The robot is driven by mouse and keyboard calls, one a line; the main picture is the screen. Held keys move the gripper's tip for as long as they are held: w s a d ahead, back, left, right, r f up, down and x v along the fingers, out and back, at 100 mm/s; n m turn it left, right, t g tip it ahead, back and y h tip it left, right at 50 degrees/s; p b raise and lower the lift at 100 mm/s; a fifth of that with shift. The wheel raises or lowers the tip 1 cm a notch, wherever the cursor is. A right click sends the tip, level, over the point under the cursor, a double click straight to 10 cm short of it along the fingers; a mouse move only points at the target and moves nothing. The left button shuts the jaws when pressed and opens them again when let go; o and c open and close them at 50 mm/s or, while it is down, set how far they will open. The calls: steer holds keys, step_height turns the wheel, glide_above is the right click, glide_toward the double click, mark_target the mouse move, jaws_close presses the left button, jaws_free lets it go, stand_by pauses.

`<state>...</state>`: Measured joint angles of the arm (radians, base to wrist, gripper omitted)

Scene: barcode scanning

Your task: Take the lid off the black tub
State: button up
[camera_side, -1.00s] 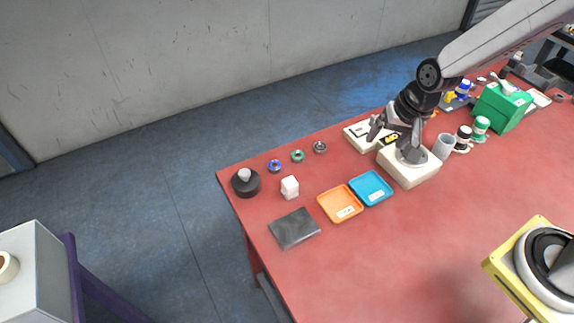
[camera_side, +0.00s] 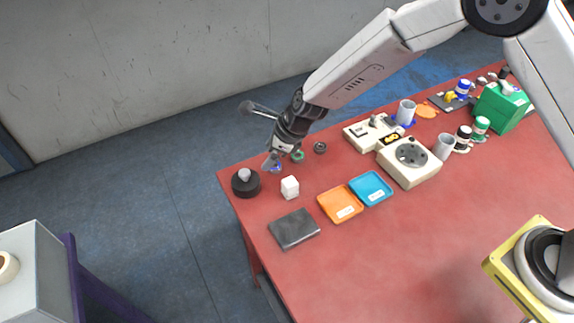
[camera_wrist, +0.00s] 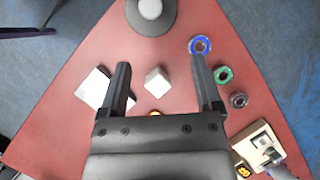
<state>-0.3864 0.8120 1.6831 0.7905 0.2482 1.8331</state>
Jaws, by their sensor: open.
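The black tub (camera_side: 246,188) stands at the table's far left corner in the side view, with a pale round knob on its top. It shows at the top of the wrist view (camera_wrist: 151,27), beyond my fingertips; its light grey knob (camera_wrist: 150,8) faces the camera. The lid's seam with the tub cannot be made out. My gripper (camera_side: 270,165) is just right of and above the tub in the side view. In the wrist view my gripper (camera_wrist: 159,75) is open, with nothing held between its fingers.
A white cube (camera_side: 290,187) stands close to the tub. Blue (camera_wrist: 200,45), green (camera_wrist: 223,75) and dark (camera_wrist: 239,100) rings lie to the right. A dark flat plate (camera_side: 294,229), an orange tray (camera_side: 340,219) and a blue tray (camera_side: 387,199) lie nearer the front. The table edge is close by the tub.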

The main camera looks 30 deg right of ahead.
mark_target(245, 172)
steer(key=shift+w+a+f+m, duration=0.2)
steer(key=shift+a+f+m, duration=0.15)
steer(key=shift+a+m, duration=0.2)
steer(key=shift+w+a+f+m, duration=0.2)
steer(key=shift+a+f+m, duration=0.2)
steer(key=shift+a, duration=0.2)
steer(key=shift+x, duration=1.2)
steer(key=shift+w+a, duration=0.1)
steer(key=shift+x, duration=2.55)
steer(key=shift+a+r, duration=0.1)
steer(key=shift+a, duration=0.05)
jaws_close()
steer(key=shift+r, duration=0.15)
